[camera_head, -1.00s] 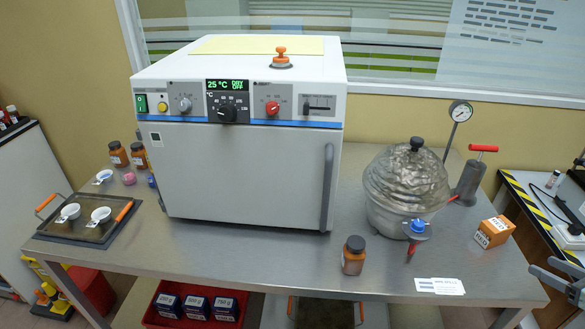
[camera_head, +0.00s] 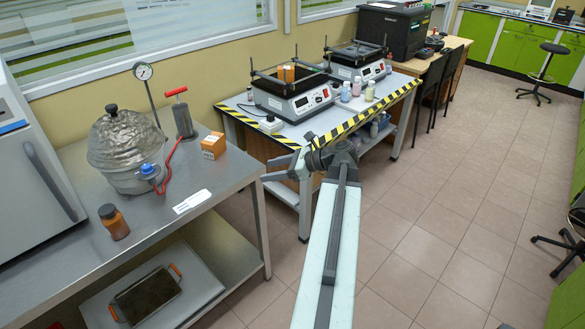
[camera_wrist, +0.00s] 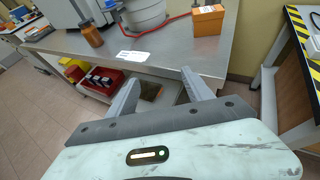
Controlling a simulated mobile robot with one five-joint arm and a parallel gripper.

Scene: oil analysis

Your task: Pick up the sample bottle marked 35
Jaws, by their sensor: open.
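An amber bottle with a dark cap (camera_head: 113,221) stands upright on the steel table, near its front edge. It also shows at the upper left in the wrist view (camera_wrist: 92,34). Orange-brown bottles (camera_head: 285,73) stand on the nearer shaker at the back. No number can be read on any bottle, so I cannot tell which is marked 35. My gripper (camera_wrist: 160,82) is open and empty, in front of the steel table's edge. In the head view, my gripper (camera_head: 278,168) is to the right of that table, apart from all bottles.
The steel table (camera_head: 215,185) bears a metal vessel (camera_head: 125,140), a hand pump (camera_head: 181,117), an orange box (camera_head: 214,146) and a white label card (camera_head: 191,201). A striped-edge table (camera_head: 345,122) holds two shakers and small bottles.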

